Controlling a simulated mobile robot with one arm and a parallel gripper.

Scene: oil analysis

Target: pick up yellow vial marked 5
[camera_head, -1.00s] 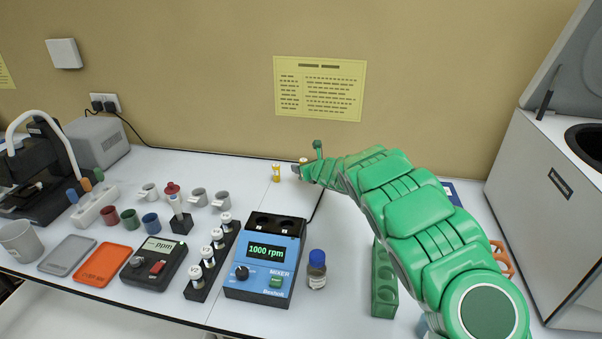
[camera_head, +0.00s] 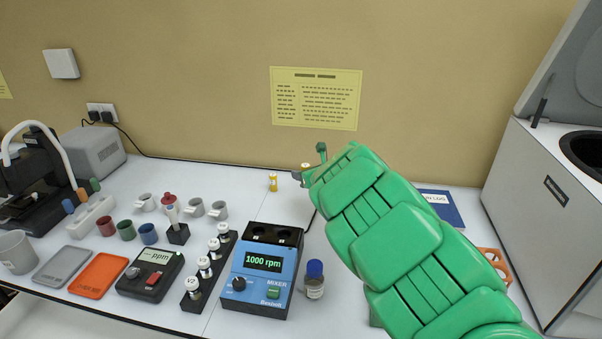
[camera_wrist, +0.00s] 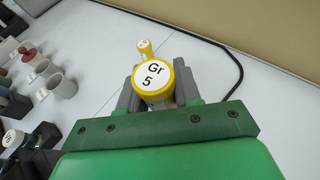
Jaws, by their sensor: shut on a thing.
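The yellow-capped vial marked "Gr 5" (camera_wrist: 155,78) sits between the two grey fingers of my gripper (camera_wrist: 156,90) in the wrist view. The gripper is shut on it, and the cap faces the camera. The vial's body is mostly hidden beneath the cap. In the head view my gripper (camera_head: 302,174) is at the back of the bench, partly hidden by my green arm. A second yellow-capped vial (camera_wrist: 144,46) stands just beyond the held one; it also shows in the head view (camera_head: 273,183), left of the gripper. Its label is too small to read.
A blue mixer (camera_head: 262,277) reading 1000 rpm and a blue-capped bottle (camera_head: 315,281) stand in front of the gripper. A black rack (camera_head: 197,285) of white-capped vials is to the left. A black cable lies along the wall. A blue book (camera_head: 440,206) lies right.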

